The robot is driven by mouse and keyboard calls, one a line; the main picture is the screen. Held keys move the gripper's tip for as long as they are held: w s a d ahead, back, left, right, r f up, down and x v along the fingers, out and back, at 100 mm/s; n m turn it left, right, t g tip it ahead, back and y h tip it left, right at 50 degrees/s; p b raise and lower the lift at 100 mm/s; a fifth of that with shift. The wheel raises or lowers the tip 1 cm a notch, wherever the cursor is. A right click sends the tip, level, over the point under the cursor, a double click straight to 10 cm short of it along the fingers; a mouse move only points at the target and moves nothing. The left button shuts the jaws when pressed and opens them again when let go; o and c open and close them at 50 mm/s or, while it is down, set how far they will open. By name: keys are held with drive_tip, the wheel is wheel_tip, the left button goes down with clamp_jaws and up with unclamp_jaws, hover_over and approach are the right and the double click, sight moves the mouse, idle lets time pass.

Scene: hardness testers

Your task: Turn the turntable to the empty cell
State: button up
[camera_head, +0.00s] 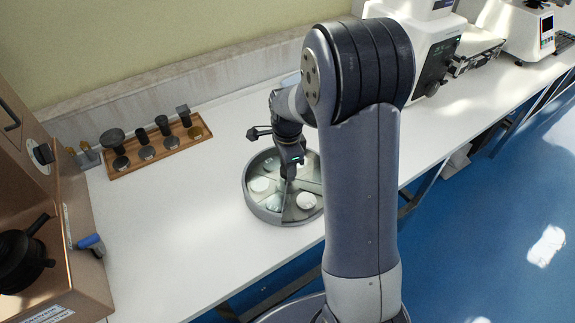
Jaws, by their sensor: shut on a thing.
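The turntable (268,211) is a round grey tray with a raised rim, standing on the white bench near its front edge. Thin dividers split it into cells. One white round piece (260,184) lies in a left cell and another white round piece (306,200) lies in a front right cell. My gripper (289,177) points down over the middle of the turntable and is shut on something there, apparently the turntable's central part. The fingertips and the exact contact are too small to see clearly. My arm hides the turntable's right side, and the gripper covers part of the back cells.
A wooden rack (160,150) with several dark-handled tools stands at the back left. A copper-coloured machine (60,240) fills the left edge. White testers (425,50) stand at the back right. The white bench (180,220) is clear left of the turntable.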

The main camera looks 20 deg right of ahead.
drive_tip(key=shift+m, duration=0.4)
idle(0.3)
drive_tip(key=o, duration=1.4)
wheel_tip(320, 180, up, 11)
drive_tip(key=shift+f, duration=0.1)
wheel_tip(320, 180, down, 11)
drive_tip(key=shift+r, duration=0.2)
